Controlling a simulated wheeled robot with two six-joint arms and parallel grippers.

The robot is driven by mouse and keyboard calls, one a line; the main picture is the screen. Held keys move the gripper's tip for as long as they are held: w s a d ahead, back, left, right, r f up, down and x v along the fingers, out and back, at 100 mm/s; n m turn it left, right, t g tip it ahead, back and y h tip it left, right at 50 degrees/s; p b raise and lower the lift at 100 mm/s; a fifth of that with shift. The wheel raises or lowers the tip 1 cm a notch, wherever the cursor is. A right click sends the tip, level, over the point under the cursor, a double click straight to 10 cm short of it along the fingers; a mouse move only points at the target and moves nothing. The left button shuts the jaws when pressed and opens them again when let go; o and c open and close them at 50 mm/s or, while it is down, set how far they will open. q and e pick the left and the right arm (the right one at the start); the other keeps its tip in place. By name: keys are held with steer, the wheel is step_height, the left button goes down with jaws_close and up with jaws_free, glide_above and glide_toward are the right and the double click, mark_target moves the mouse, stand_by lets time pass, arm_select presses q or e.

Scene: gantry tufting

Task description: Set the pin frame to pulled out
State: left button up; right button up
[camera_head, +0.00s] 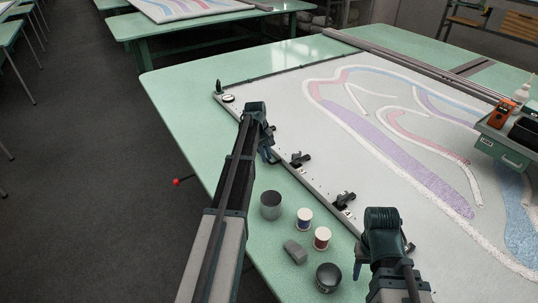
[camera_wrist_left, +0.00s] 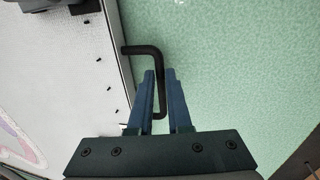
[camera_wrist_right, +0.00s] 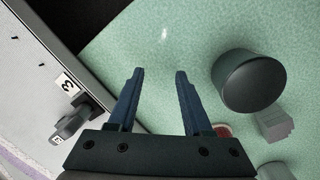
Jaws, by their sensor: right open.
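The pin frame (camera_head: 330,207) is a grey rail along the near left edge of the white tufted cloth, on the green table. In the left wrist view a black bent handle (camera_wrist_left: 143,50) sticks out from the pin frame's side (camera_wrist_left: 113,40).
Two dark cups (camera_head: 270,204) (camera_head: 328,278), two thread spools (camera_head: 304,219) (camera_head: 321,238) and a grey block (camera_head: 295,251) stand on the green table (camera_head: 240,205). Black clamps (camera_head: 299,159) (camera_head: 343,200) sit along the rail. A red-knobbed lever (camera_head: 178,182) juts from the table's left edge.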

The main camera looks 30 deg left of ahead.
arm_select(q)
steer(key=o, duration=0.4)
steer(key=shift+s+a, duration=0.25)
steer(key=shift+s, duration=0.1)
arm_select(e)
steer(key=shift+s+a, duration=0.1)
arm_select(q)
steer(key=shift+o, duration=0.2)
steer(key=shift+w, duration=0.1)
steer(key=shift+d, duration=0.1)
steer(key=shift+r, duration=0.1)
arm_select(e)
steer(key=shift+r, duration=0.15)
arm_select(q)
steer(key=shift+r+p, duration=0.45)
steer(key=shift+p, duration=0.1)
arm_select(e)
steer(key=shift+r, duration=0.4)
arm_select(q)
step_height(320, 180, up, 12)
steer(key=s+a+p, duration=0.1)
steer(key=s+p, duration=0.1)
steer(key=p, duration=1)
steer(key=shift+a+r, duration=0.15)
steer(key=shift+r, duration=0.1)
arm_select(e)
step_height(320, 180, up, 12)
steer(key=shift+r, duration=0.25)
arm_select(q)
steer(key=shift+s, duration=0.1)
